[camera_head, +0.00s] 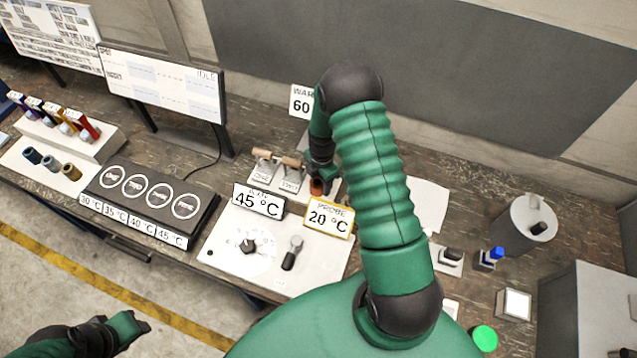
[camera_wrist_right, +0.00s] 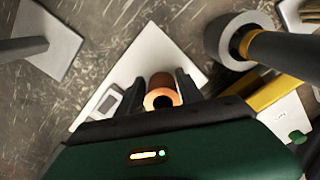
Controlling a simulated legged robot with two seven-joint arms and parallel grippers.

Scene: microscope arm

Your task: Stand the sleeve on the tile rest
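An orange-brown sleeve (camera_wrist_right: 161,93) sits between the two fingers of my right gripper (camera_wrist_right: 161,88), its open round end facing the wrist camera. The fingers look closed against its sides. In the head view, my right gripper (camera_head: 319,178) points down behind the two temperature signs, with the sleeve (camera_head: 317,187) at its tip. A white square plate (camera_wrist_right: 152,48) lies below the sleeve in the wrist view; I cannot tell whether they touch, or whether this is the tile rest. My left arm's end (camera_head: 110,334) is at the lower left; its fingers cannot be made out.
The 45 °C sign (camera_head: 259,201) and 20 °C sign (camera_head: 329,217) stand close in front of my right gripper. A grey cylinder (camera_head: 533,220) stands at the right. My right arm hides the bench's middle.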

